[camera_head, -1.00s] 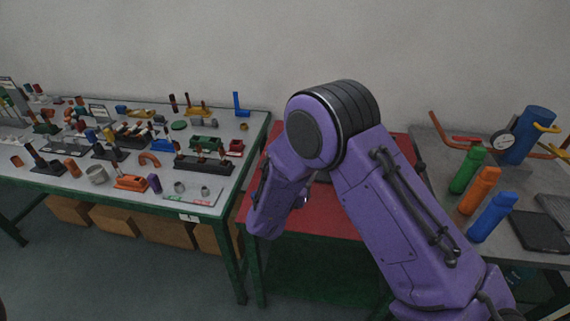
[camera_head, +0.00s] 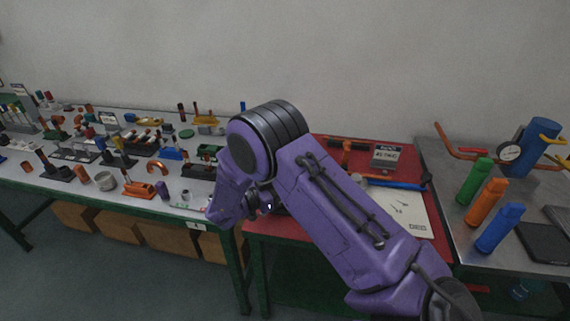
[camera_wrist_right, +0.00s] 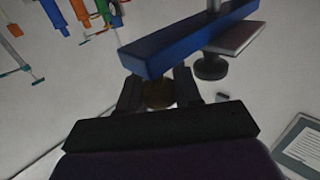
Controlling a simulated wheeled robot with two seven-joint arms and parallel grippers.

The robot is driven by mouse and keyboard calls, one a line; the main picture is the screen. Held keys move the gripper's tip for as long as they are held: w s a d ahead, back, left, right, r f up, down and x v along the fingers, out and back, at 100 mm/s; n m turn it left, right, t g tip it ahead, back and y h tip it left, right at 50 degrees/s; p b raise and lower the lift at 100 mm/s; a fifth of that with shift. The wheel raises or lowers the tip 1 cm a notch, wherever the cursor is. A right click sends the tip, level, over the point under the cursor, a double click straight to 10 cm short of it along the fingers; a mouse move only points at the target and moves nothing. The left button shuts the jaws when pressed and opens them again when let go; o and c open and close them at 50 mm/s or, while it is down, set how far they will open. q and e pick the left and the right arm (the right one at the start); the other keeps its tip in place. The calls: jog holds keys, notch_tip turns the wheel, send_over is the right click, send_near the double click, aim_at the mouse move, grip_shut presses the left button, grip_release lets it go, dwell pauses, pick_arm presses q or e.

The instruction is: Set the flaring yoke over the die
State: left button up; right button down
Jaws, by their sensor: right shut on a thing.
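In the right wrist view my right gripper (camera_wrist_right: 158,92) is shut on a brownish round part at the near side of a blue bar (camera_wrist_right: 185,42). The bar appears to be the flaring yoke, with a grey rod, a grey plate and a dark round knob at its far side. In the head view my right arm reaches from the lower right to the left edge of the red table; its gripper and the yoke are hidden there. I cannot make out the die with certainty. My left gripper is not in view.
The red table (camera_head: 330,222) bears an orange fitting (camera_head: 347,150), a small labelled box (camera_head: 385,157), a blue-handled tool (camera_head: 398,184) and a white sheet (camera_head: 404,208). The left table is crowded with small parts. Green, orange and blue bottles (camera_head: 498,228) stand on the right table.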

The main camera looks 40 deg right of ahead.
jog(key=shift+w+d+r, duration=0.15)
jog(key=shift+w+r, duration=0.1)
jog(key=shift+r, duration=0.15)
jog(key=c, duration=0.8)
grip_release()
jog(key=shift+s+f, duration=0.1)
jog(key=shift+a+f, duration=0.15)
jog(key=shift+a, duration=0.2)
jog(key=b+v, duration=0.3)
jog(key=v, duration=0.7)
